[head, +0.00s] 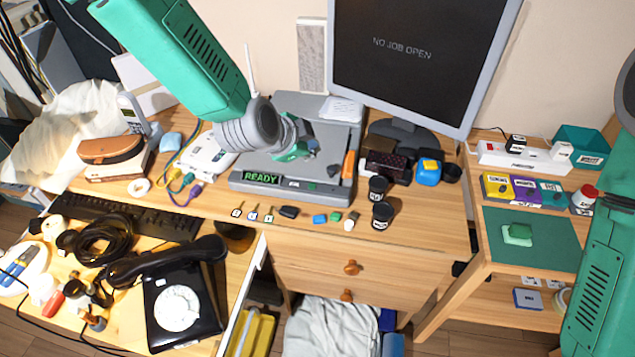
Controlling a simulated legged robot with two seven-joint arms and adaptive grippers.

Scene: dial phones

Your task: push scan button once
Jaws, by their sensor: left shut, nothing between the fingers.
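A grey flatbed scanner (336,138) lies on the wooden desk below the monitor. Its front edge has a green lit display (262,177) reading "READY". Small controls (300,184) sit to the right of the display; which one is the scan button is too small to tell. My left gripper (298,151) is shut and empty over the scanner's top, behind the front controls. Its wrist hides part of the scanner's left side. Whether the fingertips touch the scanner cannot be told. My right arm shows at the right edge, but its gripper is outside the picture.
A monitor (415,50) reading "NO JOB OPEN" stands behind. An orange object (348,163) lies at the scanner's right side. A black dial phone (180,308) sits at lower left.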

